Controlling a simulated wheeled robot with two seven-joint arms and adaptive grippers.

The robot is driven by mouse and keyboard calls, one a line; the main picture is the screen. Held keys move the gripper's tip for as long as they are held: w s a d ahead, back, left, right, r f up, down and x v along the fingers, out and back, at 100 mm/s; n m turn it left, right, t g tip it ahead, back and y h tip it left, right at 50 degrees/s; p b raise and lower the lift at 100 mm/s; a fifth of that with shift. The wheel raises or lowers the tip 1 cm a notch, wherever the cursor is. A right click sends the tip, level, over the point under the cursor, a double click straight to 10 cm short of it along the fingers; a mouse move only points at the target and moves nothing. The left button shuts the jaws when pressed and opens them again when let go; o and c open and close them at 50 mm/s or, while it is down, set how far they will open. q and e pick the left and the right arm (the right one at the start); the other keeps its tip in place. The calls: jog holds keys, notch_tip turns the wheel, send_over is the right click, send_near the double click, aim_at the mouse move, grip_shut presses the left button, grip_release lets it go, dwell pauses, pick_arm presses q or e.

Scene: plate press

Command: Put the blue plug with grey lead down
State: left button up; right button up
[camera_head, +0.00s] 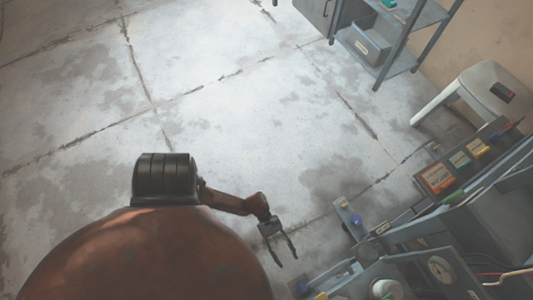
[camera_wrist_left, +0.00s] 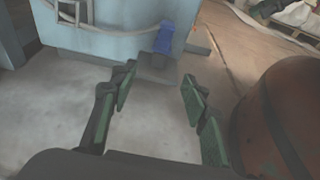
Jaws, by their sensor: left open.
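The blue plug (camera_wrist_left: 165,38) stands upright against a pale blue-grey cabinet face in the left wrist view, above a small grey ledge (camera_wrist_left: 158,66). I cannot tell if it is seated in the ledge. Its grey lead (camera_wrist_left: 110,32) sags leftward across the cabinet. My left gripper (camera_wrist_left: 156,92) is open and empty, its fingers spread apart, with the plug beyond and between them. In the head view the left gripper (camera_head: 291,257) is near the machine's left end. My right gripper is not seen.
The machine (camera_head: 405,240) fills the lower right, with a blue knob (camera_head: 356,221) on a side panel. Coloured boxes (camera_head: 438,178) lie on a rail. A white stool (camera_head: 485,80) and a shelf rack (camera_head: 400,40) stand behind. The floor at left is clear.

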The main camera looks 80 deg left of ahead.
pick_arm(q)
jog(key=a+r+n+t+y, duration=0.2)
jog(key=a+n+t+y, duration=0.15)
jog(key=n, duration=1.05)
jog(key=a+r+n+t+y, duration=0.25)
jog(key=a+n+y, duration=0.2)
jog(key=n, duration=0.85)
jog(key=s+r+n+g+y, duration=0.1)
jog(key=s+r+n, duration=0.1)
jog(key=s+n, duration=0.4)
jog(key=s+a+r+n+g+y, duration=0.1)
jog(key=s+n, duration=0.6)
jog(key=n, duration=1)
jog(key=shift+a+r+g+y, duration=0.3)
jog(key=shift+r+g+y, duration=0.15)
jog(key=shift+g+y, duration=0.3)
